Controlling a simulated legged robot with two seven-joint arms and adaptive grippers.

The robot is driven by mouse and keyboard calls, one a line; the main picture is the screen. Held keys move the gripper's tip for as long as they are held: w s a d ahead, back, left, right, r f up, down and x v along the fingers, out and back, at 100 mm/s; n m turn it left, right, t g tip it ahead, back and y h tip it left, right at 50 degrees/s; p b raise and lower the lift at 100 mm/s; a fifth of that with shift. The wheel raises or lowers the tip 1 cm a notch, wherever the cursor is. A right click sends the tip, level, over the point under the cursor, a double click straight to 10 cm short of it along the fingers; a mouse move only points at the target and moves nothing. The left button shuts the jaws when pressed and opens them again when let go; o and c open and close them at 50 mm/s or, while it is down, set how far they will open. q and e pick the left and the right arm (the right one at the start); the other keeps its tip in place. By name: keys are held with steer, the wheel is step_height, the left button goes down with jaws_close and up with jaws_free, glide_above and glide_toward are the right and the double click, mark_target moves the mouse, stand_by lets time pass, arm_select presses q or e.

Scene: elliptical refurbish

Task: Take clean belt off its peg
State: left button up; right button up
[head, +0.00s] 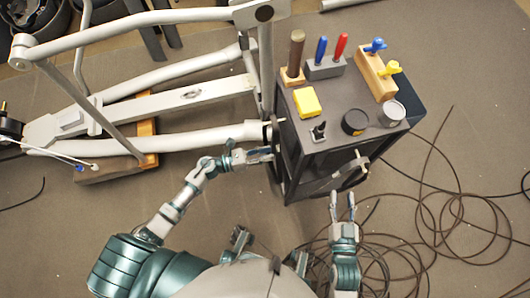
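A tool cart (300,168) with a dark grey body stands right of centre. A thin black loop (272,170), which looks like a belt, hangs on its left side below a pale peg (277,121). A pale fitting (357,164) sticks out from the cart's front, with a dark strap-like curve beside it. I cannot tell which of these is the clean belt. My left gripper (270,154) points right, its tips at the black loop; whether it grips the loop is unclear. My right gripper (343,203) is open and empty, in front of the cart, pointing toward it.
On the cart top are a yellow block (306,102), two round tins, a rack of red and blue tools, and a wooden block with blue and yellow knobs. An elliptical machine frame (160,85) fills the upper left. Loose black cable (455,215) coils over the floor at right.

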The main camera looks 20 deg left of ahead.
arm_select(q)
steer(key=shift+x, duration=1.75)
stand_by(0.4)
steer(key=c, duration=0.6)
